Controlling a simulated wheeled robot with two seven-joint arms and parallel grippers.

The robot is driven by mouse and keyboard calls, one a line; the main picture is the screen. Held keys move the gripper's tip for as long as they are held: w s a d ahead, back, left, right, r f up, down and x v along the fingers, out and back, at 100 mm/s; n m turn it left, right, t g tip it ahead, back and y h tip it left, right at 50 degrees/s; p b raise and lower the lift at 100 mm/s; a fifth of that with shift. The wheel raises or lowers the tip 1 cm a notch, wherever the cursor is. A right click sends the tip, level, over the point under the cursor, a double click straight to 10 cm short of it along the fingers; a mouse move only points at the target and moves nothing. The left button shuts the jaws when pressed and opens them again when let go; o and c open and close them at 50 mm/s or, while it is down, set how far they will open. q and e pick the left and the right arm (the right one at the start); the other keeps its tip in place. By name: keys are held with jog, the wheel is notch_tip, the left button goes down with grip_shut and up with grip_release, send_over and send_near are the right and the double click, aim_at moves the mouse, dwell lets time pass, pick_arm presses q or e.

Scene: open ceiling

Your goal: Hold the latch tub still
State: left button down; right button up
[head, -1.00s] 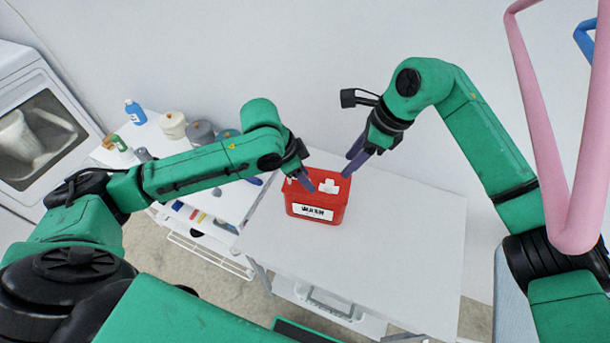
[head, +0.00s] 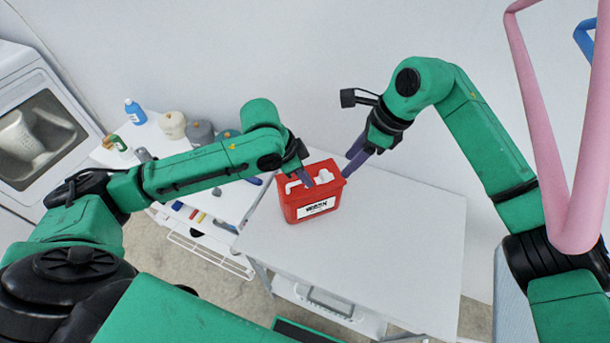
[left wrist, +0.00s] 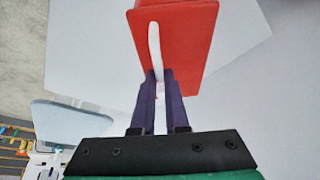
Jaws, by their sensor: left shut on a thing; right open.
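The red latch tub (head: 318,207), with a white label on its front, stands on the white table, turned at an angle. My left gripper (head: 307,181) reaches over its top from the left. In the left wrist view, the purple fingers (left wrist: 159,76) are shut on a thin white strip (left wrist: 154,42) at the tub's red side (left wrist: 196,45). The strip looks like a handle or latch; which one I cannot tell. My right gripper (head: 355,162) is open beside the tub's back right corner. I cannot tell whether it touches the tub.
The white table (head: 400,240) is clear to the right and in front of the tub. A side shelf at left holds a blue bottle (head: 135,112), a cream pot (head: 172,125) and a grey pot (head: 200,133). A white machine (head: 35,115) stands at far left. Pink tubing (head: 535,110) rises at right.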

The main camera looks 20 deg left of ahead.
jog(key=shift+c, duration=0.3)
dwell(0.5)
jog(key=shift+s, duration=0.1)
jog(key=c, duration=0.5)
jog(key=s+a+g+y, duration=0.1)
jog(key=y, duration=0.1)
jog(key=s+a+g+y, duration=0.1)
jog(key=s+y, duration=0.1)
jog(key=s+a+r+y, duration=0.1)
jog(key=s+a+y, duration=0.1)
jog(key=shift+a+r+g, duration=0.1)
jog(key=shift+g, duration=0.3)
grip_shut()
jog(key=d+f+m+t+y, duration=0.2)
jog(key=f+m+t, duration=0.4)
jog(key=m, duration=0.6)
jog(key=d+f+m+t+y, duration=0.3)
jog(key=d+f+m+t, duration=0.2)
jog(key=m, duration=0.7)
jog(key=shift+s+d+f+m+t+y, duration=0.2)
jog(key=shift+s+f+m+t+y, duration=0.1)
jog(key=shift+s+f+m+t, duration=0.25)
